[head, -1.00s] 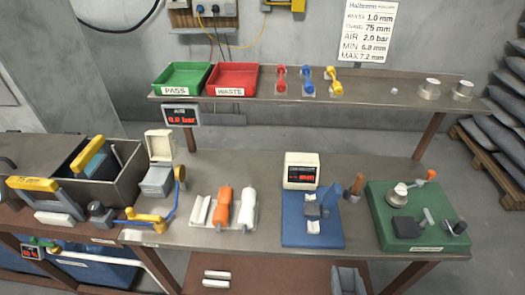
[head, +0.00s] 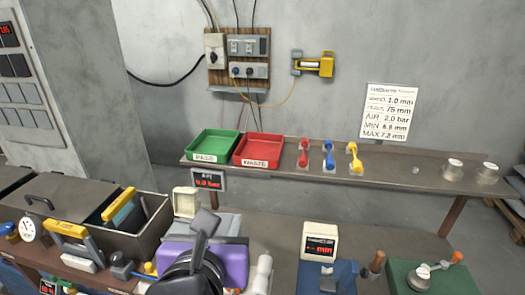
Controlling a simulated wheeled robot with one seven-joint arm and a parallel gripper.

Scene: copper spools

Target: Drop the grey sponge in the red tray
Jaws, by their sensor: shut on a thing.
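The red tray (head: 258,150), labelled WASTE, sits empty on the raised back shelf, right of a green tray. My gripper (head: 202,240) is at the bottom of the head view, black with a purple body behind it. It is shut on a dark grey slab, which I take for the grey sponge (head: 206,222). The gripper is in front of and below the trays in the picture, apart from the red tray. The fingers partly hide the sponge, and its lower edge is hard to make out.
The green tray (head: 214,145) touches or nearly touches the red tray's left side. Red, blue and yellow handled tools (head: 329,155) stand on the shelf to the right. An air display (head: 208,180) hangs below the shelf edge. A white box (head: 319,241) stands on the bench.

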